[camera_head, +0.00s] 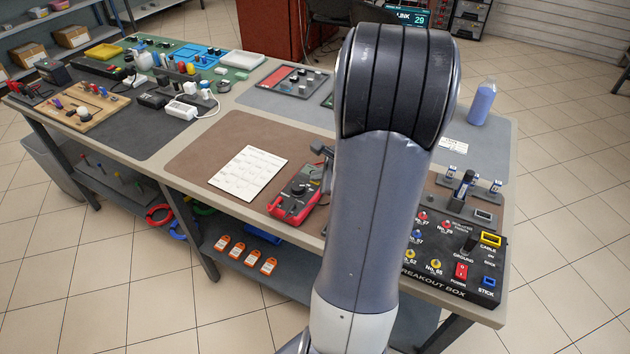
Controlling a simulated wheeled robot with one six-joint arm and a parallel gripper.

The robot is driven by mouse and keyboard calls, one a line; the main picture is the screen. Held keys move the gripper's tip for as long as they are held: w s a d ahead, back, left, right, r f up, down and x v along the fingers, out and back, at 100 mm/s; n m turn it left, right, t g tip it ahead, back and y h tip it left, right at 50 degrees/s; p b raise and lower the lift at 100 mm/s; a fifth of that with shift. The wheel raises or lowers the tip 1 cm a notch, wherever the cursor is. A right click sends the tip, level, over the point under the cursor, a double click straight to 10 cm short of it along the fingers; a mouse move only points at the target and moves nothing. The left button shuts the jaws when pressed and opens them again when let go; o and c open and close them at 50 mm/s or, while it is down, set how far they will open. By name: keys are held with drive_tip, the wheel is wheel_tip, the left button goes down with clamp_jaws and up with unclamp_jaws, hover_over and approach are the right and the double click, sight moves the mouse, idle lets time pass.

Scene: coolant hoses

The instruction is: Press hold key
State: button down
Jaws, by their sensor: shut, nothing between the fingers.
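The red and dark grey multimeter (296,193) lies on the brown mat, just left of my arm. Its round dial faces up, and its upper right end is partly covered. The hold key is too small to make out. A dark grey part that seems to be the edge of my gripper (325,158) shows beside my arm, at the far end of the meter. My arm hides the rest of it. My gripper is shut and seems to hold nothing. I cannot tell whether it touches the meter.
A white printed sheet (249,172) lies left of the meter. A blue bottle (482,103) stands at the back right. The brown mat (205,150) is bare left of the sheet.

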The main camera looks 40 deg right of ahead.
sight(318, 184)
drive_tip(key=shift+r+p, duration=0.6)
drive_tip(key=shift+r, duration=0.15)
wheel_tip(318, 184, up, 5)
drive_tip(key=p, duration=0.4)
idle(0.9)
